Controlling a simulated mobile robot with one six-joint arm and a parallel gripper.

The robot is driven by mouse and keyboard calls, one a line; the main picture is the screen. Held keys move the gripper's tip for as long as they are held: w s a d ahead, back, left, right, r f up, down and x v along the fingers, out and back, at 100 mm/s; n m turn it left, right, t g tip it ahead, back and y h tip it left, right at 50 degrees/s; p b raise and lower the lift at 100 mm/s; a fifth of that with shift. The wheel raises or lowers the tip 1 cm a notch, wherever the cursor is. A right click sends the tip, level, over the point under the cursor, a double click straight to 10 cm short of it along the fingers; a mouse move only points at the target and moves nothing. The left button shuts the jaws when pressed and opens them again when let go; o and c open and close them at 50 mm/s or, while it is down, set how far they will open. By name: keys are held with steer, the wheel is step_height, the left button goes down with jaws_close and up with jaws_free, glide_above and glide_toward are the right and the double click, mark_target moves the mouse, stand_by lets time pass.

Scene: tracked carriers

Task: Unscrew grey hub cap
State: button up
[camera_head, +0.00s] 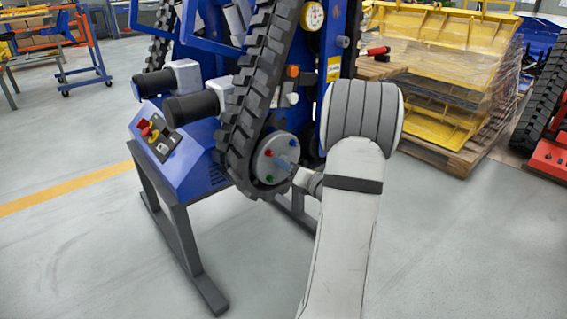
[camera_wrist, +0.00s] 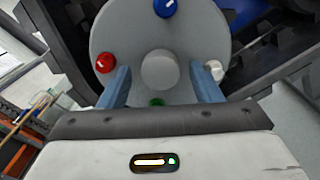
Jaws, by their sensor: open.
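The grey hub cap (camera_wrist: 160,70) is a round knob at the centre of a grey wheel disc (camera_wrist: 205,35) in the wrist view. My gripper (camera_wrist: 161,85) is open, with one blue finger on each side of the cap and gaps between. In the head view my gripper (camera_head: 284,164) reaches the disc (camera_head: 263,155) at the lower end of the black track; the cap itself is hard to make out there. Coloured caps sit around the disc: red (camera_wrist: 105,62), blue (camera_wrist: 166,7), white (camera_wrist: 215,70) and green (camera_wrist: 157,102), the green one partly hidden by my gripper.
The black rubber track (camera_head: 245,110) wraps the disc on a blue machine with a grey stand (camera_head: 175,225). A control box with a red button (camera_head: 145,130) is at left. Stacked yellow parts on a pallet (camera_head: 440,150) stand behind right. The front floor is clear.

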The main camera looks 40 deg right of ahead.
steer(key=m+p, duration=1.3)
steer(key=m, duration=1.6)
